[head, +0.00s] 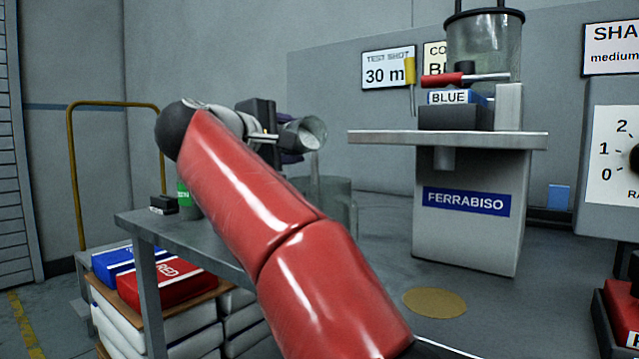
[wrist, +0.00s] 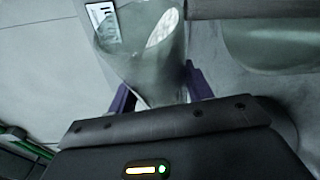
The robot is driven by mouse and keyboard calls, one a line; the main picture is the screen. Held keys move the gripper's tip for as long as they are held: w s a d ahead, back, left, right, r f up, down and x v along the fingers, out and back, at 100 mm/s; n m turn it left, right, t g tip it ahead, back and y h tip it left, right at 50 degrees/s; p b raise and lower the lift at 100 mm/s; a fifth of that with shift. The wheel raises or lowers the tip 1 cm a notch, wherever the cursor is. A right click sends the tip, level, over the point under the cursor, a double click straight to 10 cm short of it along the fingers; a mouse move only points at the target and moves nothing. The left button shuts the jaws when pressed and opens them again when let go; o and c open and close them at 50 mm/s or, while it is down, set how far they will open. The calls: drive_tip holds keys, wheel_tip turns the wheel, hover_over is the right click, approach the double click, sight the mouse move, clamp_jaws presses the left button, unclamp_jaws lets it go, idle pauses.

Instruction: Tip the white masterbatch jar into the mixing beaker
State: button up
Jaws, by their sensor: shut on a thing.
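The jar (head: 303,133) is a clear, greyish cup. My gripper (head: 281,140) is shut on it and holds it tilted on its side above the table, mouth to the right. A pale stream falls from its lip toward the clear mixing beaker (head: 343,205) below. The beaker stands behind my red arm, which hides part of it. In the wrist view, the jar (wrist: 135,55) sits between the purple fingers, with pale white material inside. A clear curved vessel, seemingly the beaker (wrist: 265,45), shows at upper right.
Red and blue bags (head: 168,284) lie on a stack beneath. The FERRABISO machine (head: 465,230) stands to the right, with open floor before it.

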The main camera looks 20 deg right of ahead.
drive_tip(key=shift+s+r+m+b, duration=0.15)
drive_tip(key=shift+r+m+b, duration=0.15)
drive_tip(key=shift+m+b, duration=0.25)
idle(0.4)
drive_tip(key=shift+s+d+r+m+t+h, duration=0.15)
drive_tip(key=shift+r+m+t+h, duration=0.1)
drive_tip(key=shift+r+m, duration=0.3)
drive_tip(key=shift+s+r+m+t+h, duration=0.15)
drive_tip(key=shift+r+m+t+h, duration=0.15)
drive_tip(key=shift+m, duration=0.3)
idle(1.8)
idle(0.8)
